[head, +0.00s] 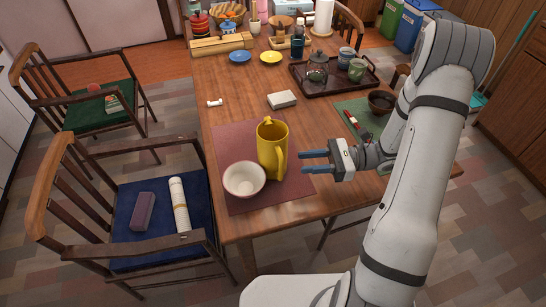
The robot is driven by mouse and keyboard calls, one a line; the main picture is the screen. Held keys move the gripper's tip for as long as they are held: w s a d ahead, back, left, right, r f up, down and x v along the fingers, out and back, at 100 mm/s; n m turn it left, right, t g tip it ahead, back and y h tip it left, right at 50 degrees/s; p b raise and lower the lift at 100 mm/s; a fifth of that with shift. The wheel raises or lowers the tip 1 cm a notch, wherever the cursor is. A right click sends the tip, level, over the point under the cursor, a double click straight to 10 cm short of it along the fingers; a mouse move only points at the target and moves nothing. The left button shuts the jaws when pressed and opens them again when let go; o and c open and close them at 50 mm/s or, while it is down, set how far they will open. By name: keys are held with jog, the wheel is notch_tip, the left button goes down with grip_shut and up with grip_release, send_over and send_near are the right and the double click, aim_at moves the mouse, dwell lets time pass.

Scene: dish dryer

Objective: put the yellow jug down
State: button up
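The yellow jug (268,155) stands upright on the reddish-brown placemat (233,147) near the front of the wooden table. Its handle faces the right front. My gripper (306,162) is just right of the jug, with its two blue fingers spread apart and pointing left towards the handle. Nothing shows between the fingers. Whether a fingertip touches the jug is hard to tell from this view.
A white bowl (244,180) stands close to the jug's left. A small pale box (282,100) lies behind. A dark tray (310,91) holds a teapot and cups. A dark bowl (381,102) sits on a green placemat (357,106). Chairs flank the table's left.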

send_over(281, 180)
jog(key=shift+w+r, duration=0.15)
jog(key=shift+w, duration=0.2)
jog(key=shift+c, duration=0.2)
grip_shut()
